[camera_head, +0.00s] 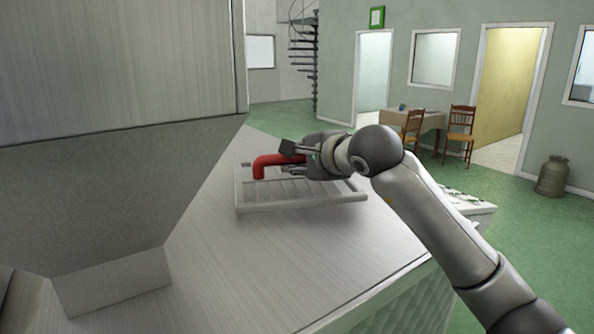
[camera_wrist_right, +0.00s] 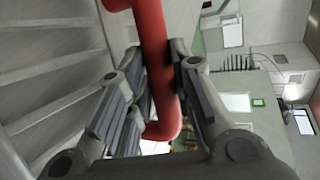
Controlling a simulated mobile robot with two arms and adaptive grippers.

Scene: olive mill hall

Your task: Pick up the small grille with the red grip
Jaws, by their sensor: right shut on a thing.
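The small grille (camera_head: 302,207) is a grey metal frame with bars. It is at the grey metal surface in the middle of the head view; I cannot tell whether it rests on it or is slightly raised. Its red grip (camera_head: 264,165) is a bent red bar standing above the frame. My right gripper (camera_head: 290,158) is shut on the red grip, reaching in from the right. In the right wrist view the red grip (camera_wrist_right: 155,50) passes between the two fingers, and the grille's bars (camera_wrist_right: 50,97) show at the left. My left gripper is not in view.
A large grey metal housing (camera_head: 120,190) stands close on the left of the grille. The metal top (camera_head: 260,265) is bare in front of the grille. Farther back are a table (camera_head: 425,119), chairs (camera_head: 461,130) and a sack-like jar (camera_head: 552,176) on the green floor.

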